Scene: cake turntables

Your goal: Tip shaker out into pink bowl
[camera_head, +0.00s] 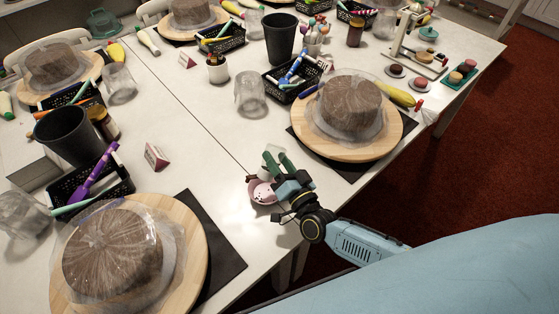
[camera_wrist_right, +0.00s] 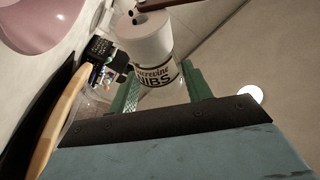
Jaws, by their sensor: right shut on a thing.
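The pink bowl (camera_head: 263,193) sits near the table's front edge, with a few small dark bits showing in it. In the right wrist view, part of the pink bowl (camera_wrist_right: 38,22) fills the upper left corner. My right gripper (camera_head: 277,160) is just above and behind the bowl in the head view. Its green fingers are shut on the shaker, a white jar with a "NIBS" label (camera_wrist_right: 156,72). The shaker's far end lies near the top edge of the wrist view, with dark spots there. In the head view the fingers mostly hide the shaker. My left gripper is not in view.
A cake on a wooden turntable (camera_head: 388,145) stands right of the gripper, another turntable (camera_head: 190,275) at lower left. A clear cup (camera_head: 250,92), a black tool basket (camera_head: 275,78) and a small sign (camera_head: 156,157) stand nearby. Bare tabletop lies left of the bowl.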

